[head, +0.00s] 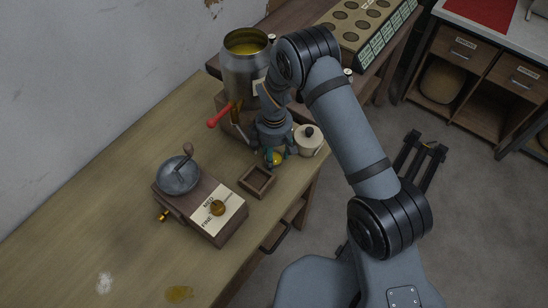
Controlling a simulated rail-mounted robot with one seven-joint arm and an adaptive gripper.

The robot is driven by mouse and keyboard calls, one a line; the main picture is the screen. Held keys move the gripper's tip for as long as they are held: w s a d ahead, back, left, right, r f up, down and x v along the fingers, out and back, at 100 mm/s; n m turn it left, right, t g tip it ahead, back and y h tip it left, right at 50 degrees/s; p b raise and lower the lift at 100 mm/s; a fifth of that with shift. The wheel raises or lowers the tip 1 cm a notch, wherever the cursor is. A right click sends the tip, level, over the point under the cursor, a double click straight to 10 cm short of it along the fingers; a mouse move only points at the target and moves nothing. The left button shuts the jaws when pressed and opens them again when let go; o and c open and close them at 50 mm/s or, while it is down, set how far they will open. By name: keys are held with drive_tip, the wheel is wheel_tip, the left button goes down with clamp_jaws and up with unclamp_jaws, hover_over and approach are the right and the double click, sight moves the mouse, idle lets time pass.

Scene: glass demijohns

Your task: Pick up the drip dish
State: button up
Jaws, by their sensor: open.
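My gripper (274,157) points down over the table, just left of a cream lidded pot. Its fingers are open. A small yellow thing (277,158) shows at the fingertips; the fingers partly hide it, and I cannot tell whether they touch it. A small square brown open-topped dish (257,193) lies on the table just in front of the gripper, apart from it. I cannot tell for certain which of these two is the drip dish. A metal can (244,78) with yellow liquid stands behind, with a red-handled tap (220,115) below it.
The cream pot (310,147) with a black knob is close to the gripper's right. A wooden grinder (200,208) with a metal dome stands front left. A yellow spill (179,294) and a white patch (104,282) mark the table (70,235), whose left part is clear.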

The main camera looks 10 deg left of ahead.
drive_tip(key=shift+c, duration=1)
drive_tip(key=c, duration=0.7)
drive_tip(key=shift+c, duration=0.2)
